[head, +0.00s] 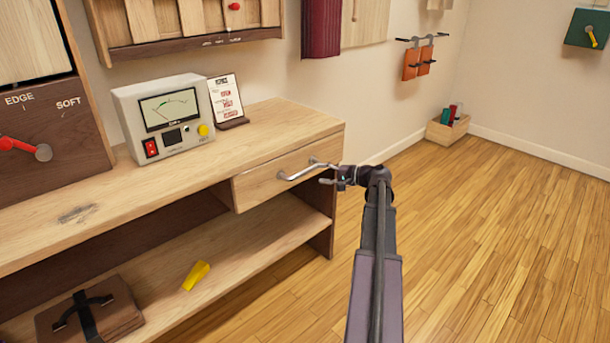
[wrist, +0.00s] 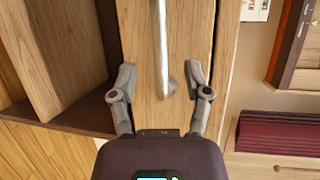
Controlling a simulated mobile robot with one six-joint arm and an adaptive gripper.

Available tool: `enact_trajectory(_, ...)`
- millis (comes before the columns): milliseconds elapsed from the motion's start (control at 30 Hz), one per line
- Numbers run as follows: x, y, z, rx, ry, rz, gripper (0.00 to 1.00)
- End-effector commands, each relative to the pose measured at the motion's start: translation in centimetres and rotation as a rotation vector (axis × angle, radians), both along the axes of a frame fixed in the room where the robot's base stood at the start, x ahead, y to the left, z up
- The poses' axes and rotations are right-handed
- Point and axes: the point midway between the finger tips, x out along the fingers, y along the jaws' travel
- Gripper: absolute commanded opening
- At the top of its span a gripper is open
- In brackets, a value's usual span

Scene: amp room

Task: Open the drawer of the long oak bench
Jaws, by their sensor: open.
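The long oak bench (head: 260,140) runs along the wall at the left. Its drawer (head: 262,188) is at the right end under the top and looks shut, its front close to the bench's front edge. A silver bar handle (head: 300,170) is on the drawer front. My gripper (head: 333,174) is at the handle's right end. In the wrist view my gripper (wrist: 161,78) is open, with one finger on each side of the handle (wrist: 159,35), near its end mount. The drawer front (wrist: 145,100) fills the space behind. I cannot tell whether the fingers touch the handle.
A meter box (head: 165,115) and a small card stand (head: 227,100) are on the bench top. A brown case (head: 90,315) and a yellow object (head: 196,275) lie on the lower shelf (head: 250,260). The wooden floor (head: 500,220) at the right is clear.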

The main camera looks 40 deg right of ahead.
Motion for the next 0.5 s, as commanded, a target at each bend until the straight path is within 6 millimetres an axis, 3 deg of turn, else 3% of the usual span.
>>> enact_trajectory(200, 3.0, 1.4, -0.7, 0.000, 0.000, 0.000, 0.62)
enact_trajectory(500, 5.5, 2.7, -1.2, 0.001, 0.000, -0.001, 0.62)
